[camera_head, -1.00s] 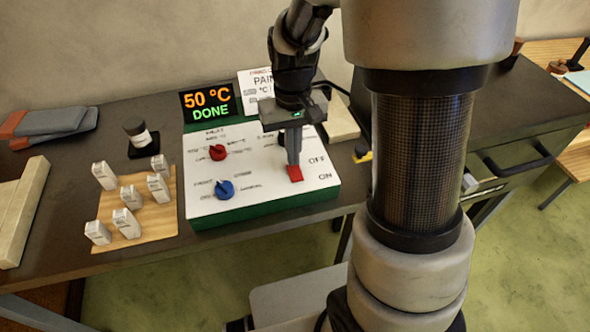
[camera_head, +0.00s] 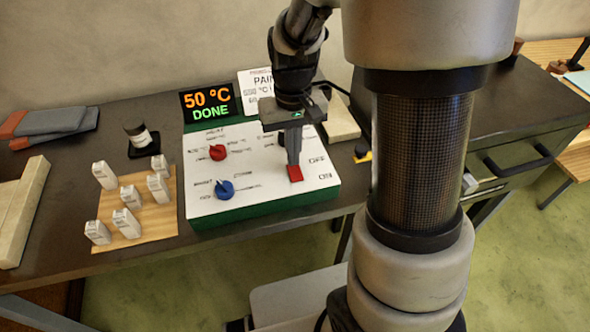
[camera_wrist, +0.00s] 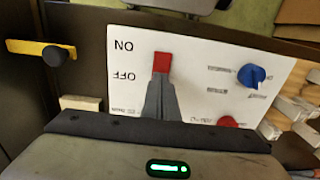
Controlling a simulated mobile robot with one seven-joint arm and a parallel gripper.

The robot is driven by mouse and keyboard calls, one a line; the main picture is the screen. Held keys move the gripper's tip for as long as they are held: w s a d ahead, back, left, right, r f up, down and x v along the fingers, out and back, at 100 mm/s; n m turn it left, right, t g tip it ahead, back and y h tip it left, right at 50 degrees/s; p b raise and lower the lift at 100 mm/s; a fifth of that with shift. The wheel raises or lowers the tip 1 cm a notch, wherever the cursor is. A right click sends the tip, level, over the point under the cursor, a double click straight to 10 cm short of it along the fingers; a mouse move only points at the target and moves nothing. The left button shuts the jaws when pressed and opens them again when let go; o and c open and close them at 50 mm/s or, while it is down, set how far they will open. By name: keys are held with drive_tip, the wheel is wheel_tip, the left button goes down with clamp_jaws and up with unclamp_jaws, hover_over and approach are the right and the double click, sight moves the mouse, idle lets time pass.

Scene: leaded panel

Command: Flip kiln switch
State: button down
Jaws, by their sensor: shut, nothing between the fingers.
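The kiln control panel (camera_head: 262,189) is a white plate on a green base on the dark bench. Its red switch (camera_head: 295,174) sits on the right side, beside the OFF and ON labels. In the wrist view the red switch (camera_wrist: 162,62) shows at the ON end, just beyond my fingertips. My gripper (camera_head: 293,163) points down, shut and empty, with its tips at or very near the switch; I cannot tell if they touch. In the wrist view the closed fingers (camera_wrist: 161,88) partly cover the area behind the switch. The display (camera_head: 208,103) reads 50 °C DONE.
The panel also has a red knob (camera_head: 217,152) and a blue knob (camera_head: 224,189). Several small white pieces stand on a wooden board (camera_head: 145,229) at left.

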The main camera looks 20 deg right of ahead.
drive_tip(key=shift+f+b, duration=0.55)
drive_tip(key=shift+f, duration=0.25)
idle(0.4)
drive_tip(key=shift+r, duration=0.1)
wheel_tip(320, 180, up, 7)
drive_tip(key=p, duration=0.5)
drive_tip(key=shift+p, duration=0.35)
drive_tip(key=shift+r, duration=0.1)
drive_tip(key=s+r+t+p, duration=0.2)
drive_tip(key=s+r, duration=0.5)
drive_tip(key=r, duration=0.4)
drive_tip(key=s+r+t+p, duration=0.3)
drive_tip(key=s+r, duration=0.4)
drive_tip(key=r, duration=0.4)
drive_tip(key=shift+s+t+p, duration=0.25)
drive_tip(key=shift+t+p, duration=0.05)
